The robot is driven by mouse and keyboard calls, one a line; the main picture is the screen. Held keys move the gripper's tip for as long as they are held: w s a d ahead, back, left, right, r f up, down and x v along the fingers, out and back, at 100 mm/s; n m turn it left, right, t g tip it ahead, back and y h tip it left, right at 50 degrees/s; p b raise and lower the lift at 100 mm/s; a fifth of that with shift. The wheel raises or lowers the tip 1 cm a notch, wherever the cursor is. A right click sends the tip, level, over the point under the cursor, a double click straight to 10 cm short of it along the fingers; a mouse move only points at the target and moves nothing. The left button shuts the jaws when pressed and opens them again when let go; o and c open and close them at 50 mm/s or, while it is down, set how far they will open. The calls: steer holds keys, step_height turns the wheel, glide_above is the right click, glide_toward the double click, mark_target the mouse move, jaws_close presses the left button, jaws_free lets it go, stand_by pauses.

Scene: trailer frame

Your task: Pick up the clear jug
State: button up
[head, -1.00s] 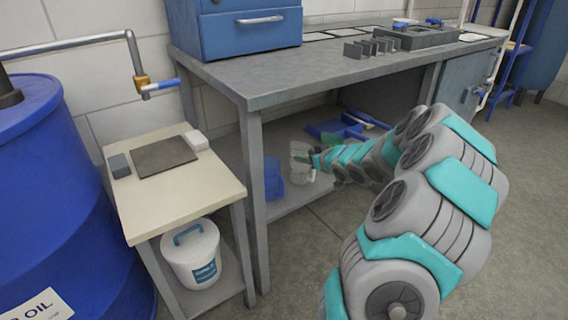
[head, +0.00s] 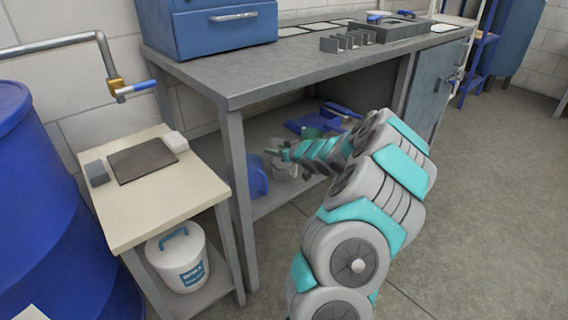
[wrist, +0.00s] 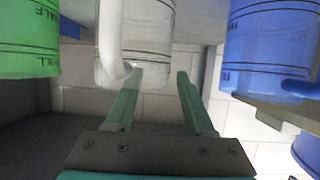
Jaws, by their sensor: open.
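The clear jug (wrist: 145,35) is whitish and see-through, with marked lines, at the top middle of the wrist view. Its pale handle (wrist: 111,45) faces my gripper (wrist: 158,80), close to the left finger. My gripper is open, with nothing between its fingers; whether a finger touches the handle I cannot tell. In the head view the clear jug (head: 285,170) stands on the low shelf under the workbench, partly hidden by my gripper (head: 274,153).
A green jug (wrist: 28,38) is left of the clear jug and a blue jug (wrist: 268,45) is right of it in the wrist view. The workbench top (head: 260,78) is above my arm, and its front leg (head: 238,195) is nearby. A side table (head: 150,200) stands left.

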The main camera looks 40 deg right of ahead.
steer(key=shift+w+f, duration=0.2)
steer(key=shift+w, duration=0.25)
steer(key=shift+c, duration=0.2)
jaws_close()
stand_by(0.9)
